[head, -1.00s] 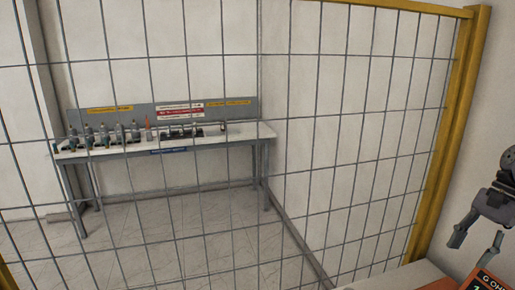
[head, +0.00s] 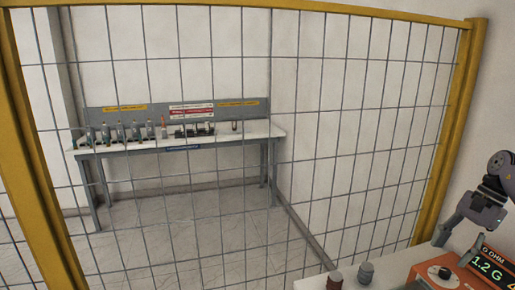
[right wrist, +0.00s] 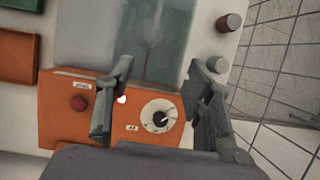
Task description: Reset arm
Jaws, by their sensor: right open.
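My right gripper (head: 462,236) is at the right edge of the head view, above the orange meter (head: 449,273). Its two fingers are spread and nothing shows between them. In the right wrist view the open fingers (right wrist: 160,72) extend over the orange meter (right wrist: 60,128), which has a dial and a red button. I cannot tell how high above the meter they are. My left gripper is not in view.
Yellow-framed wire fencing (head: 455,140) stands in front of me. Behind it a grey bench (head: 250,131) holds a row of small items. A red-brown post (head: 334,281) and a grey post (head: 366,273) stand on the near white surface (head: 390,272) beside the meter.

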